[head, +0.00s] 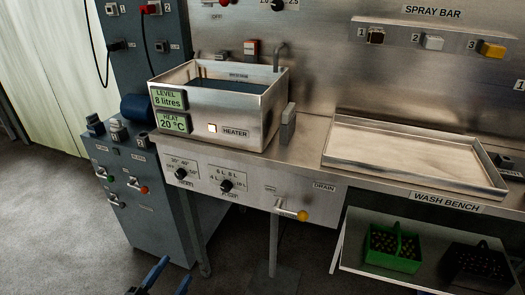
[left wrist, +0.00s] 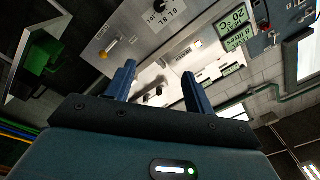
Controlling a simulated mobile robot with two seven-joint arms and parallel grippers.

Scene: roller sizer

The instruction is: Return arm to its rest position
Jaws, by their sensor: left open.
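My left gripper (head: 167,282) shows at the bottom edge of the head view, below and in front of the wash bench. Its two blue fingers are apart with nothing between them. In the left wrist view the same open fingers (left wrist: 160,90) point toward the bench front, which appears strongly tilted there. The gripper is clear of the bench and touches nothing visible. My right gripper is in neither view.
A steel heated tank (head: 262,132) stands on the bench beside an empty shallow tray (head: 345,165). A yellow-tipped drain lever (head: 302,215) juts from the bench front. Green (head: 380,262) and black (head: 480,278) crates sit on the lower shelf. Open floor (head: 60,220) lies at left.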

